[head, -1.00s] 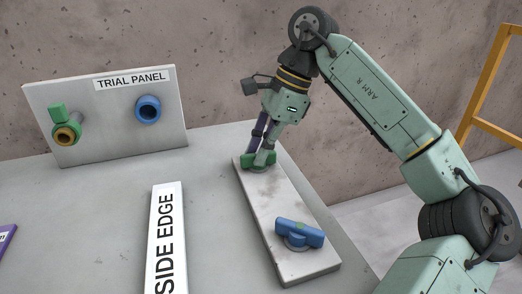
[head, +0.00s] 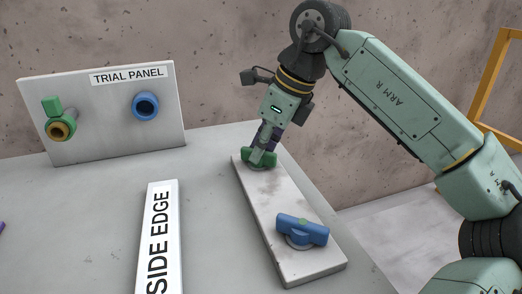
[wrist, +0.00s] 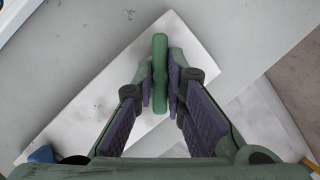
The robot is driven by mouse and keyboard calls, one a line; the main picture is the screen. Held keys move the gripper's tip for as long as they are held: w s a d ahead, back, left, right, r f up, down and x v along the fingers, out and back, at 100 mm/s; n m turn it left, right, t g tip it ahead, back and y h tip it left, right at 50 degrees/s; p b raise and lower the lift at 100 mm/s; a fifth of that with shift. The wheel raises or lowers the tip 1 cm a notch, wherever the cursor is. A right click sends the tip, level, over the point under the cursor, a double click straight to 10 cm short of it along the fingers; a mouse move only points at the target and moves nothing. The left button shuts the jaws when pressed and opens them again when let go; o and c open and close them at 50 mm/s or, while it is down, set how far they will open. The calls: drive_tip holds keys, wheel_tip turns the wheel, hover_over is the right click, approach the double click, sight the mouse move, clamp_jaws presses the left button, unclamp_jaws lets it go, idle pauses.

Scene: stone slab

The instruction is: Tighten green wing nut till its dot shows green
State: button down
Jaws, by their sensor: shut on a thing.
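The green wing nut (head: 246,154) sits at the far end of a pale slab (head: 274,195) on the table. My gripper (head: 262,152) reaches down onto it from above and is shut on it. In the wrist view the green wing nut (wrist: 160,45) shows as a long bar between the two purple-padded fingers of my gripper (wrist: 160,85). I cannot see a dot on the green nut. A blue wing nut (head: 315,235) stands at the near end of the slab, with a small green mark on top.
The trial panel (head: 100,135) stands at the back left, bearing a green-and-gold fitting (head: 52,106) and a blue ring fitting (head: 145,106). A "SIDE EDGE" plate (head: 162,190) lies left of the slab. The grey table between is bare.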

idle(0.3)
drive_tip(key=c, duration=1.6)
unclamp_jaws()
drive_tip(key=shift+c, duration=0.2)
drive_tip(key=v, duration=1.2)
drive_tip(key=shift+s, duration=0.1)
